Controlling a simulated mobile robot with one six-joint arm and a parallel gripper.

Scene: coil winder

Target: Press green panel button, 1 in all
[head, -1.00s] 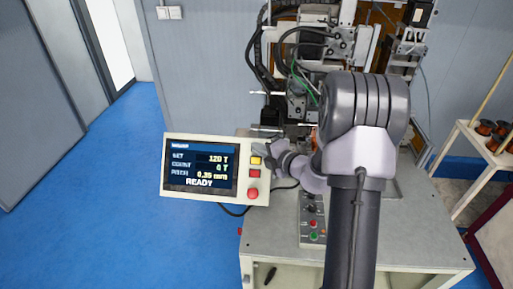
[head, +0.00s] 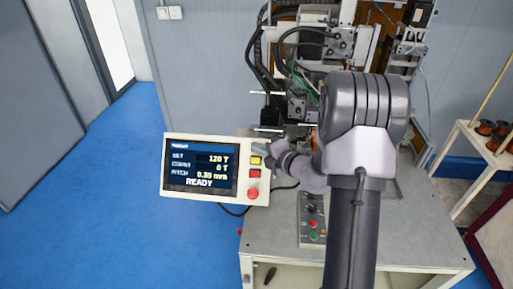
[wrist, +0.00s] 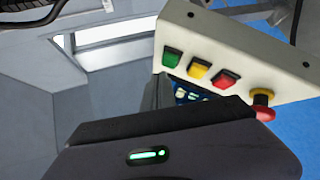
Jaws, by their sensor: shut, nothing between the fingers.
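A cream control panel (head: 215,166) with a lit screen reading READY stands left of my arm in the head view. The green button (wrist: 172,57) sits at one end of its button row in the wrist view, followed by a yellow button (wrist: 199,69), a red button (wrist: 226,79) and a red mushroom knob (wrist: 264,105). My gripper (head: 261,148) is shut and empty at the panel's upper right. Its grey fingers (wrist: 157,88) end close to the green button; whether they touch it is unclear. My gripper hides the green button in the head view.
A coil winder (head: 310,70) with cables stands behind the panel on a grey bench (head: 385,245). A smaller box (head: 312,212) with red and green buttons lies on the bench. A shelf with copper spools (head: 488,130) is at right. Blue floor is free at left.

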